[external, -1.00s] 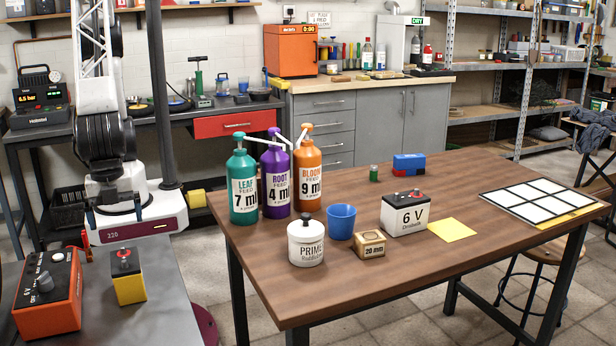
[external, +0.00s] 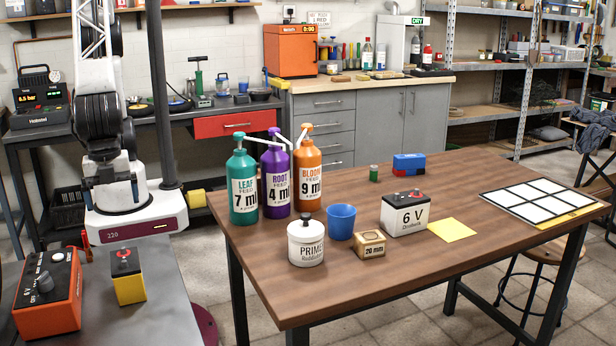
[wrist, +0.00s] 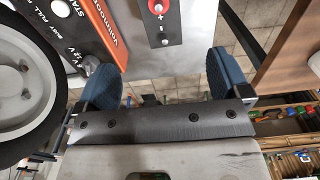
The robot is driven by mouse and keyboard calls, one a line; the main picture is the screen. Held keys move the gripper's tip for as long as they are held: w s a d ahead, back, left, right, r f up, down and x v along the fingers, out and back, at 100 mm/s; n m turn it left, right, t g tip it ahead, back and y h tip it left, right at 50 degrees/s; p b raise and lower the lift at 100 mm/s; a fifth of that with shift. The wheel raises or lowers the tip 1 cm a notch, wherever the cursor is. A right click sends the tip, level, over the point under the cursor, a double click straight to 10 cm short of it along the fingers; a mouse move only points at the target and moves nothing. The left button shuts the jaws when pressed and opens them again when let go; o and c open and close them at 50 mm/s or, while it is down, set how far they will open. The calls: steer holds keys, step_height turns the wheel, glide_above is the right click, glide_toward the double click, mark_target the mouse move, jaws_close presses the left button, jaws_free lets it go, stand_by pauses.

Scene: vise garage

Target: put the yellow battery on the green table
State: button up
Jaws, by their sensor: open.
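The yellow battery (external: 129,285) stands upright on the grey table (external: 165,315) at the lower left. It has a yellow lower part, a grey upper part and a red terminal on top. In the wrist view its grey top and red terminal (wrist: 158,12) show beyond the fingers. No green table shows; the large table (external: 330,270) has a brown wooden top.
An orange voltmeter (external: 47,295) stands close left of the battery. A white unit marked 220 (external: 140,225) is behind it. The brown table carries several bottles, a blue cup (external: 341,222), a 6 V battery (external: 405,215) and a white grid panel (external: 540,199). Its front right is clear.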

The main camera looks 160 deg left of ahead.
steer(key=s+r+t, duration=0.1)
steer(key=s+r, duration=0.8)
steer(key=s, duration=0.4)
steer(key=s+r+t, duration=0.1)
steer(key=s+r, duration=0.8)
steer(key=s, duration=0.4)
steer(key=shift+s, duration=0.15)
